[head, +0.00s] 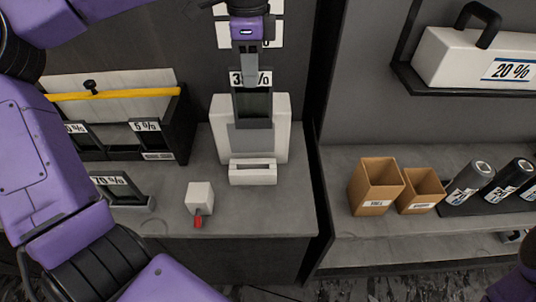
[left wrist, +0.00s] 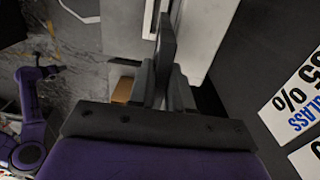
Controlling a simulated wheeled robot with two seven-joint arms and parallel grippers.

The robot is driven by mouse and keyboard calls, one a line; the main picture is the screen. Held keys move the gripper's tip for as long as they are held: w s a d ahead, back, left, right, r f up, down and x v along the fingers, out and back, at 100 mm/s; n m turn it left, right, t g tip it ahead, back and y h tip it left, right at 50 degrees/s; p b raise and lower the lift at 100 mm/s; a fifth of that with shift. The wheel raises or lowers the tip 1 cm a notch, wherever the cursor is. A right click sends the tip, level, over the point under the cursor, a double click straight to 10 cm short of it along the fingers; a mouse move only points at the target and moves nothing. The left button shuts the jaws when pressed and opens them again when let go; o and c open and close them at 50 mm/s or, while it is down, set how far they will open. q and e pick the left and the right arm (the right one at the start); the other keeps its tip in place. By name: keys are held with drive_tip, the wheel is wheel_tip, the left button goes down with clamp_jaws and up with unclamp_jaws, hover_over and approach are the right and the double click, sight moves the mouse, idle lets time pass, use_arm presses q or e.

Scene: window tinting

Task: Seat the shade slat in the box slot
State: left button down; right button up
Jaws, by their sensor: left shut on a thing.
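My left gripper (head: 249,80) comes down from the top of the head view, above the white box. It is shut on the shade slat (head: 252,104), a dark upright piece with a white percent label near its top, partly covered by the fingers. The slat hangs in front of the white box (head: 281,128), above its low front block with the slot (head: 253,166). I cannot tell whether its lower end touches the box. In the left wrist view the slat (left wrist: 168,42) stands edge-on between the two fingers (left wrist: 164,86). My right gripper is not in view.
A black rack (head: 183,125) with labelled slats and a yellow bar stands left. Another labelled frame (head: 123,202) is in front of it. A white block with a red tip (head: 199,196) sits near the front edge. Brown bins (head: 376,186) and dark rolls (head: 470,182) stand right, beyond a gap.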

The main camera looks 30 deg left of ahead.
use_arm(q)
drive_tip(key=f+p, duration=0.1)
drive_tip(key=f, duration=0.4)
drive_tip(key=s+f+p, duration=0.1)
drive_tip(key=f, duration=0.5)
drive_tip(key=f+p, duration=0.1)
drive_tip(key=f, duration=0.5)
drive_tip(key=shift+s+f, duration=0.1)
drive_tip(key=shift+s, duration=0.6)
drive_tip(key=c, duration=1.3)
unclamp_jaws()
drive_tip(key=shift+o, duration=1.2)
drive_tip(key=shift+w, duration=0.2)
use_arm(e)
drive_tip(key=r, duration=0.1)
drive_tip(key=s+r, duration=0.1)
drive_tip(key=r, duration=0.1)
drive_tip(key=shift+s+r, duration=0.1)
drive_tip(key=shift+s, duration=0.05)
